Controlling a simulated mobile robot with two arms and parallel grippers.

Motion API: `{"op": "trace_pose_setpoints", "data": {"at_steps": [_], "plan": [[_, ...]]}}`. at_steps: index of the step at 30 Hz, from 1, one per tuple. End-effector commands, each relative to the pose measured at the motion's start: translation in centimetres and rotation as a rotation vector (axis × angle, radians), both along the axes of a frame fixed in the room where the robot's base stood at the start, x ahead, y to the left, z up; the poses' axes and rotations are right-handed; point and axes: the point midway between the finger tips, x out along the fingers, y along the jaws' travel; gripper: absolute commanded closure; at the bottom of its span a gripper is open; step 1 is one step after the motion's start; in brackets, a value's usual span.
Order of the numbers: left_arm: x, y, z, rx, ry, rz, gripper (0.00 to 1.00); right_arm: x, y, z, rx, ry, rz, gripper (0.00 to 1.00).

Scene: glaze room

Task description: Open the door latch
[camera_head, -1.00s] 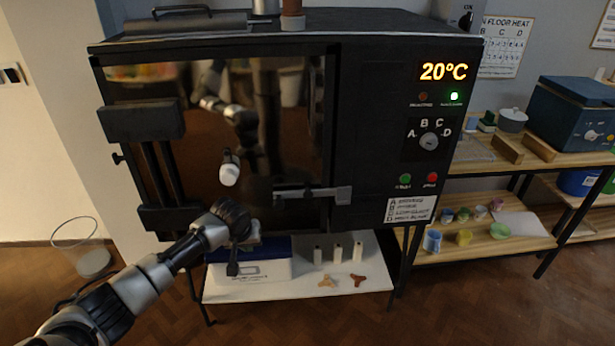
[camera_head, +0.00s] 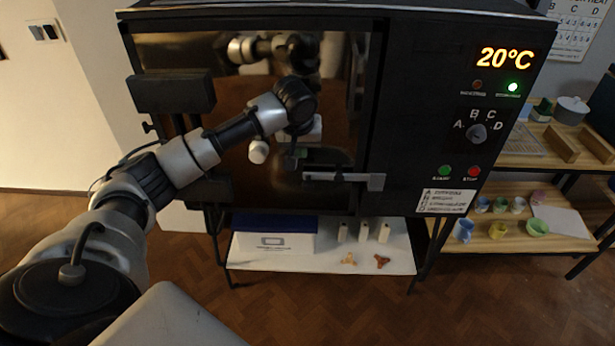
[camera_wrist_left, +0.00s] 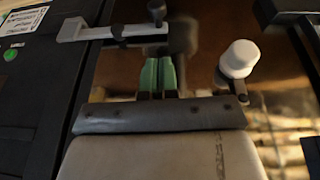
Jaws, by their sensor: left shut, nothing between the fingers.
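The kiln door (camera_head: 330,110) is a dark glossy panel, shut in its black frame. Its latch (camera_head: 345,177) is a grey horizontal bar at the door's lower right, reaching onto the kiln body. It shows at the upper left of the left wrist view (camera_wrist_left: 100,32). A white knob handle (camera_head: 258,152) stands out from the door; it also shows in the left wrist view (camera_wrist_left: 239,59). My left gripper (camera_head: 297,160) is in front of the door, just left of the latch. Its green fingers (camera_wrist_left: 157,76) are together and empty. My right gripper is not in view.
The kiln's control panel (camera_head: 478,133) is right of the door, with a 20°C display (camera_head: 506,59). A white low shelf (camera_head: 340,255) below holds a box (camera_head: 272,240) and small posts. A wooden shelf (camera_head: 540,240) with cups stands at the right.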

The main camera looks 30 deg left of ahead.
Motion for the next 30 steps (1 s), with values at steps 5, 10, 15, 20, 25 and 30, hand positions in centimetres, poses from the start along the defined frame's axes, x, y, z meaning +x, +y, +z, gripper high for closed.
{"op": "trace_pose_setpoints", "data": {"at_steps": [5,10,15,20,25,30], "plan": [[0.9,0.4,-3.2,0.001,0.005,0.0,1.0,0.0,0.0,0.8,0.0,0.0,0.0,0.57],[2.0,0.8,-6.7,0.0,0.005,0.001,1.0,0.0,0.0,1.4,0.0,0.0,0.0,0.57],[2.7,0.9,-9.7,0.001,0.004,0.0,1.0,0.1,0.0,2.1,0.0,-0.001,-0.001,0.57],[3.0,0.7,-11.5,0.001,0.002,0.0,1.0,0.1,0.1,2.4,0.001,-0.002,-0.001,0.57],[3.1,0.7,-12.3,0.002,0.001,-0.001,1.0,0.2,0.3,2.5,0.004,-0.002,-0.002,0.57],[3.1,0.7,-12.4,0.001,0.001,-0.002,1.0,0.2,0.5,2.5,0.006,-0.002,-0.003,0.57]]}}
